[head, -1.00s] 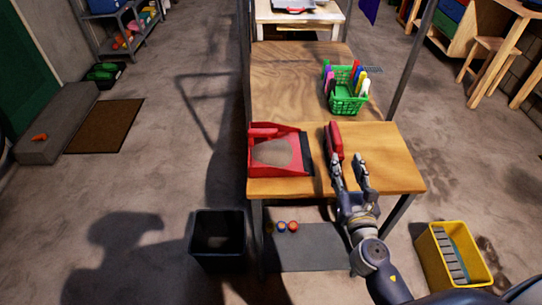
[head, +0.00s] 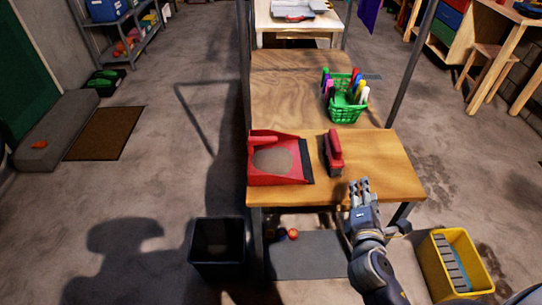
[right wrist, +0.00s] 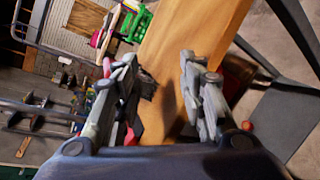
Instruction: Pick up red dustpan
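The red dustpan (head: 289,177) lies on the near wooden table, left of its middle, with a grey-brown patch in its pan and a dark strip along its right side. A red hand brush (head: 333,153) lies just to its right, apart from it. My right gripper (head: 361,183) is over the table's front edge, to the right of and nearer than the brush. In the right wrist view its fingers (right wrist: 166,88) are spread with nothing held between them. A red part shows behind the left finger there; I cannot tell which object it is. My left gripper is out of view.
A green basket (head: 345,108) of bottles stands farther back on the tabletop (head: 385,155). A black bin (head: 217,247) is on the floor left of the table, a yellow bin (head: 456,262) on the right. Thin posts rise beside the table. The tabletop right of the brush is clear.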

